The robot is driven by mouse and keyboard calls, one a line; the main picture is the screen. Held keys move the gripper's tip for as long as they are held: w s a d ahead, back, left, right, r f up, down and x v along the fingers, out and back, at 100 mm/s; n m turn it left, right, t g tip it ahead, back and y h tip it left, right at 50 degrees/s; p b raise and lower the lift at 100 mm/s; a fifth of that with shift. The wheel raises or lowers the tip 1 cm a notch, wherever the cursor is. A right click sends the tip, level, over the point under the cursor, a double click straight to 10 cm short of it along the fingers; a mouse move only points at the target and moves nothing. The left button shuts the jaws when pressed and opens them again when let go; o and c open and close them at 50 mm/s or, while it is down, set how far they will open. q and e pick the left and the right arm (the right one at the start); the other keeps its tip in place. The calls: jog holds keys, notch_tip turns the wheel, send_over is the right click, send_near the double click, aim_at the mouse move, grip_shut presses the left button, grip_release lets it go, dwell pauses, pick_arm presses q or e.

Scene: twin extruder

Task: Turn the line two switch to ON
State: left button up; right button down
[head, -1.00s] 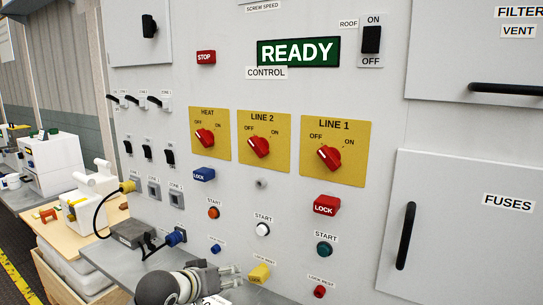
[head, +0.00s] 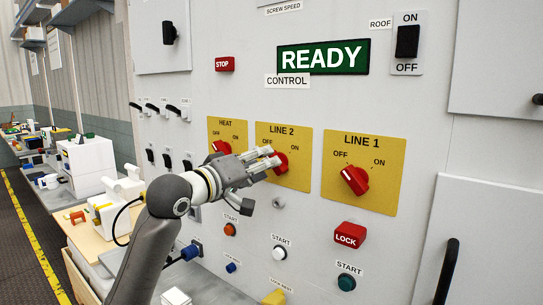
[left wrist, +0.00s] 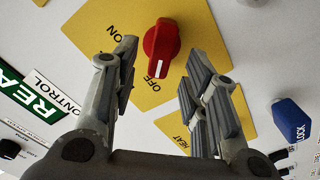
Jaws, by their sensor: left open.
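The line 2 switch (head: 281,163) is a red knob on a yellow plate (head: 297,143) marked LINE 2, with OFF on the left and ON on the right. In the left wrist view, turned around, the same knob (left wrist: 161,46) has its white mark towards OFF. My left gripper (head: 268,159) is open in front of this plate, its fingertips by the knob and partly covering it. In the left wrist view the fingers stand on either side of the knob, a little short of it, and I see no contact. My right gripper is not in view.
The HEAT knob (head: 220,148) is just left of my gripper and the LINE 1 knob (head: 355,180) is to the right. A red lock (head: 348,235) and start buttons sit below. A blue lock (left wrist: 292,120) shows in the left wrist view. A workbench stands at left.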

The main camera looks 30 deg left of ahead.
pick_arm(q)
jog(key=w, duration=0.3)
jog(key=shift+w+d+p, duration=0.2)
jog(key=shift+w+p, duration=0.2)
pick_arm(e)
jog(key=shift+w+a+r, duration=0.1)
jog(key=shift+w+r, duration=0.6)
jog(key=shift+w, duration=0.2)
pick_arm(q)
jog(key=shift+c, duration=0.9)
grip_shut()
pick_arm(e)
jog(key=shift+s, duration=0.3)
